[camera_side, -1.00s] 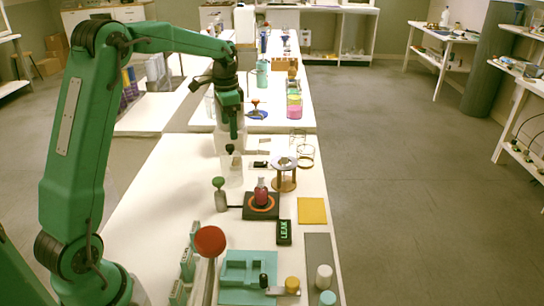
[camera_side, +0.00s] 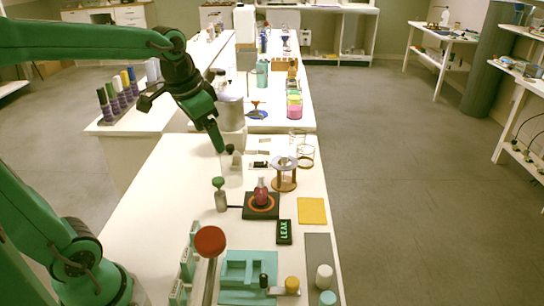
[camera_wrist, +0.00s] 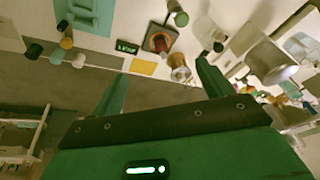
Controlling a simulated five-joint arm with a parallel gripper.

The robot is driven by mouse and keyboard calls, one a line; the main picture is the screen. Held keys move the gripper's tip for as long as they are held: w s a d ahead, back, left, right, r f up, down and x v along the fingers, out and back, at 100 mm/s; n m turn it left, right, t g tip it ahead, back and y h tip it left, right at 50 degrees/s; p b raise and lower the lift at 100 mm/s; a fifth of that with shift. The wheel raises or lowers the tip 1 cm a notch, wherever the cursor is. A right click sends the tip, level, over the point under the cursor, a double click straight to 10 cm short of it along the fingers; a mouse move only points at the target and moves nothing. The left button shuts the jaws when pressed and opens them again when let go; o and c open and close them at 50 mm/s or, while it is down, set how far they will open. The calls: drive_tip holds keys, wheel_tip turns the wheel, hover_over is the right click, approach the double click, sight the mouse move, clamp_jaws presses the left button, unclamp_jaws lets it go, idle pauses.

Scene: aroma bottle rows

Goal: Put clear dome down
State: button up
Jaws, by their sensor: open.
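The clear dome (camera_side: 231,176) stands upright on the white table with its dark knob on top. It is faint and see-through; what is under it I cannot tell. In the wrist view the dome (camera_wrist: 206,29) lies just beyond the right fingertip, its dark knob towards me. My gripper (camera_side: 219,147) is tilted, just up and left of the knob in the side view. The wrist view shows my gripper (camera_wrist: 160,72) with its two green fingers wide apart and nothing between them. Whether a finger touches the knob I cannot tell.
A green-topped bottle (camera_side: 220,198), a red flask (camera_side: 262,194) on a dark plate and a wooden-legged stand (camera_side: 284,173) are close by. A yellow pad (camera_side: 312,210), a LEAK sign (camera_side: 284,232) and a teal tray (camera_side: 248,291) lie nearer. A grey cylinder (camera_side: 231,115) stands behind.

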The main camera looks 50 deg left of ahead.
drive_tip(key=s+d+f+n+t, duration=0.1)
drive_tip(key=s+d+f+t, duration=0.1)
drive_tip(key=s, duration=0.7)
drive_tip(key=shift+s+d+f+n+h, duration=0.35)
drive_tip(key=shift+d+f, duration=0.15)
drive_tip(key=shift+d, duration=0.7)
